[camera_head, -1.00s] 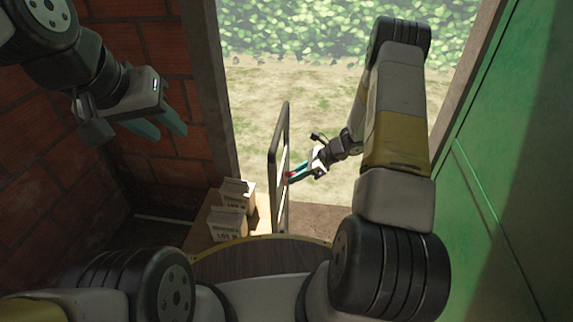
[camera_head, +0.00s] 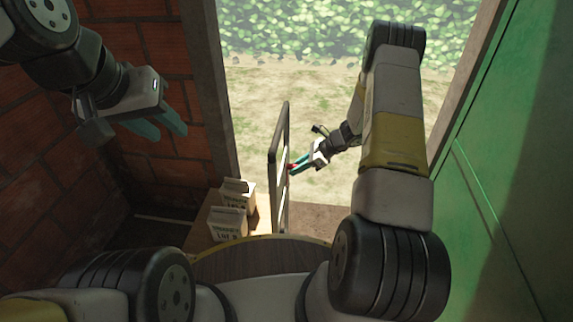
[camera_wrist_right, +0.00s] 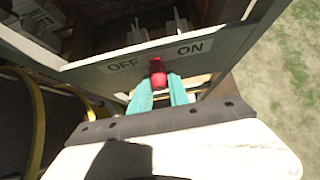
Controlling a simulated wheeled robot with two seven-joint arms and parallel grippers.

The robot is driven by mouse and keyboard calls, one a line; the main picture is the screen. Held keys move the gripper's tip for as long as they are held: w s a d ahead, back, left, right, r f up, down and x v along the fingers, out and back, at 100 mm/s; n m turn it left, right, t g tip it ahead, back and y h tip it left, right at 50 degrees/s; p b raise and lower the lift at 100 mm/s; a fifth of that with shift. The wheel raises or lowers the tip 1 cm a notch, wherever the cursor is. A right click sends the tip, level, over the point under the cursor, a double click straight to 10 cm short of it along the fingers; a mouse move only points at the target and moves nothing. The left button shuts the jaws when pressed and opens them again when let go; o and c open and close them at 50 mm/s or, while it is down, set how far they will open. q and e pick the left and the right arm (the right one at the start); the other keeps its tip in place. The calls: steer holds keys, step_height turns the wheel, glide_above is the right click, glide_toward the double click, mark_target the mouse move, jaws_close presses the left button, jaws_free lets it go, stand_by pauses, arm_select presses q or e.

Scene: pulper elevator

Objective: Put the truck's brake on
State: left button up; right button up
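The truck (camera_head: 274,165) stands in the doorway, its upright frame seen nearly edge-on in the head view. In the right wrist view its grey panel (camera_wrist_right: 92,72) reads OFF at left and ON at right. The red brake lever (camera_wrist_right: 157,66) sits between the two words. My right gripper (camera_wrist_right: 159,84) has its teal fingers on both sides of the lever and looks shut on it; in the head view it is at the frame's right side (camera_head: 297,165). My left gripper (camera_head: 165,125) is open and empty at upper left, by the brick wall.
Cartons (camera_head: 229,223) stand on the truck's wooden deck (camera_head: 203,238). A brick wall (camera_head: 40,140) is at left and a green door or wall (camera_head: 510,180) at right. Open grassy ground (camera_head: 290,90) lies beyond the doorway.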

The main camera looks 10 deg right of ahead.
steer(key=shift+w+d+f, duration=0.1)
steer(key=shift+w+d, duration=0.1)
steer(key=shift+w, duration=0.5)
steer(key=shift+w+d+f, duration=0.1)
steer(key=shift+w+d, duration=0.05)
steer(key=shift+w, duration=0.5)
steer(key=shift+w+d+f, duration=0.2)
steer(key=shift+w+f, duration=0.15)
steer(key=shift+w, duration=0.25)
steer(key=shift+w+d+f, duration=0.15)
steer(key=shift+w+f, duration=0.2)
steer(key=shift+w, duration=0.2)
steer(key=o, duration=0.7)
